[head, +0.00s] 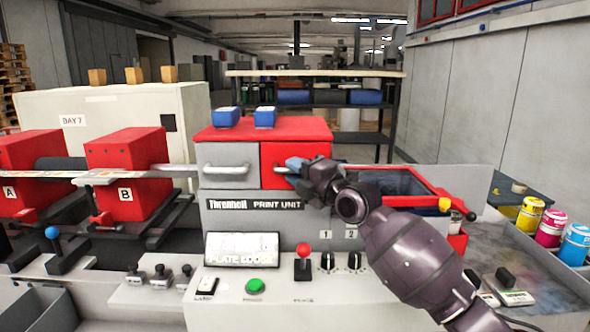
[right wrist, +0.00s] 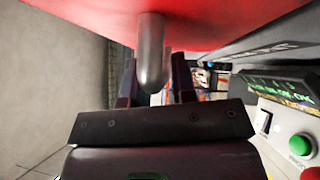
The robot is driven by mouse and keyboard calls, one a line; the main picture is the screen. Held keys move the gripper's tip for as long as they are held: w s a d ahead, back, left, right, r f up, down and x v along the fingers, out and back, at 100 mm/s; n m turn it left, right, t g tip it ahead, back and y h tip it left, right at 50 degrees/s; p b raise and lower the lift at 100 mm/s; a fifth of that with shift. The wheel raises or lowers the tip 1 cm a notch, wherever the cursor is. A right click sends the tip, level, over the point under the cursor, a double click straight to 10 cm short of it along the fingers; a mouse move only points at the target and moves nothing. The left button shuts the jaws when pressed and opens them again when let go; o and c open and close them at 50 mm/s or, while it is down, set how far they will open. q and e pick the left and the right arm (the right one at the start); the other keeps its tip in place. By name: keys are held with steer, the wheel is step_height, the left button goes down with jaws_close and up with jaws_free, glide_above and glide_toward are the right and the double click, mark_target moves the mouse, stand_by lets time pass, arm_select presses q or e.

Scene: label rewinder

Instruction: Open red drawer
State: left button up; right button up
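The red drawer (head: 290,163) is in the right half of the print unit's top, beside a grey drawer (head: 229,165). Its front looks flush with the unit. My right gripper (head: 292,164) is at the drawer's front, over its handle, hiding part of it. In the right wrist view the red drawer front (right wrist: 220,22) fills the top, and the metal handle (right wrist: 151,60) reaches down between the two dark fingers (right wrist: 155,75). The fingers stand apart on either side of the handle, with a gap visible. My left gripper is not in view.
Two blue blocks (head: 265,116) stand on the unit's red top. Below are a control panel with a green button (head: 255,286) and a red-knobbed lever (head: 303,252). A red-framed tray (head: 400,184) lies to the right, near several ink cans (head: 551,228).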

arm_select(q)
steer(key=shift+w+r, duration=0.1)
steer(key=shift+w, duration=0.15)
arm_select(e)
steer(key=shift+w+a, duration=0.1)
jaws_close()
